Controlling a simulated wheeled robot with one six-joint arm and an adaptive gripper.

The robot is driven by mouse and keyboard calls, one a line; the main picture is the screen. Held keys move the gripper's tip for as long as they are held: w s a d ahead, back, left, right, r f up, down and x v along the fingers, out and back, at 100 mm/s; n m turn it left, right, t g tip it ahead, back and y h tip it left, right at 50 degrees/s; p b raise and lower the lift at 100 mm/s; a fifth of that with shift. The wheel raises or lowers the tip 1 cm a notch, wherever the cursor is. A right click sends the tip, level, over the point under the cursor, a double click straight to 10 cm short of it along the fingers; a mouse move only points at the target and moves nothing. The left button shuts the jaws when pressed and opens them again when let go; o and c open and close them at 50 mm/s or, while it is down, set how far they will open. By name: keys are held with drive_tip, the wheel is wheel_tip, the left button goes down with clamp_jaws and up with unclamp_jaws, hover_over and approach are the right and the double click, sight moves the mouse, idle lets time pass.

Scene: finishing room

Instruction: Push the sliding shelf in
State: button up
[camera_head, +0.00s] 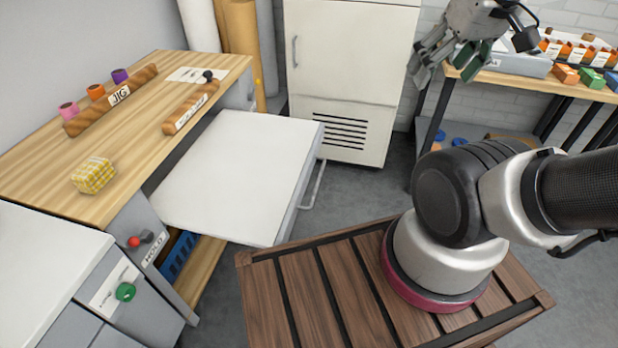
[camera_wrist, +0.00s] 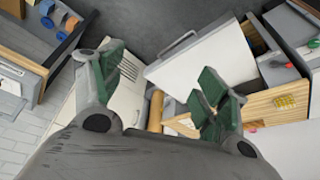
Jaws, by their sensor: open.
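The sliding shelf (camera_head: 239,170) is a white flat panel. It stands pulled out from the front of the wooden-topped bench (camera_head: 215,62), with a metal bar handle (camera_head: 314,184) on its outer side. My gripper (camera_head: 452,58) is raised at the upper right in the head view, clear of the shelf. Its green-padded fingers are spread and empty; they also show in the wrist view (camera_wrist: 160,88).
A white cabinet (camera_head: 350,60) with a vent stands behind the shelf. A workbench (camera_head: 560,82) with coloured boxes is at the right. A yellow checked block (camera_head: 94,175) and a brown JIG bar (camera_head: 112,98) lie on the left bench. Grey floor is open beyond the shelf's handle.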

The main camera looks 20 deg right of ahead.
drive_tip(key=shift+s+d, duration=0.1)
drive_tip(key=shift+d, duration=0.15)
drive_tip(key=shift+c, duration=0.2)
